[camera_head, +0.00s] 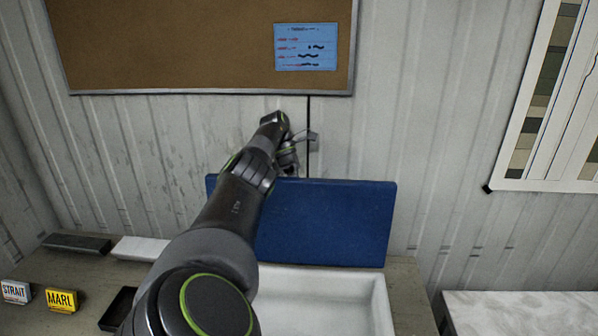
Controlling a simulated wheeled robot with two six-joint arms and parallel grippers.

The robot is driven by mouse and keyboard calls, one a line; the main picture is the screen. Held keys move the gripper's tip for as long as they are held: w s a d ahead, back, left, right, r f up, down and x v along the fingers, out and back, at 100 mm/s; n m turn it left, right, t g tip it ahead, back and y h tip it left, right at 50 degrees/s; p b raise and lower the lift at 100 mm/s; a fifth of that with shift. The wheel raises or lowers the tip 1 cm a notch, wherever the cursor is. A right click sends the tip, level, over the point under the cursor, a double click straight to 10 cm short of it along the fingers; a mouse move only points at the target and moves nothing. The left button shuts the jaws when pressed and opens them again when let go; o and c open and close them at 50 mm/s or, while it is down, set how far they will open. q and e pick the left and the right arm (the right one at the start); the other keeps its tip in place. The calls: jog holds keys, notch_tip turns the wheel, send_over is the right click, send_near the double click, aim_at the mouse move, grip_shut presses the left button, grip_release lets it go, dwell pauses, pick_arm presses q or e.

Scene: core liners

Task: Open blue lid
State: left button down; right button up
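The blue lid (325,222) stands raised, close to upright, at the back of a white open box (375,302). The white inside of the box shows below it. My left arm reaches in from the bottom, left of centre, and covers the lid's left part. My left gripper (294,152) is at the lid's top edge, in front of the wall. Its fingers are small and partly hidden by the wrist, so I cannot tell whether they are open or touch the lid. My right gripper is not in view.
On the bench left of the arm are a yellow MARL block (61,300), a STRAIT block (15,291), a dark bar (76,243), a white slab (139,248) and a black tray (117,310). A cork board (190,45) hangs on the wall behind. A pale surface (525,312) is at right.

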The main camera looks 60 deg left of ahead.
pick_arm(q)
jog(key=shift+s+d+f, duration=0.1)
jog(key=shift+f, duration=0.35)
jog(key=c, duration=1.3)
grip_release()
jog(key=shift+r, duration=0.2)
jog(key=shift+s+r+p, duration=0.1)
jog(key=shift+r+p, duration=0.15)
jog(key=shift+p, duration=0.05)
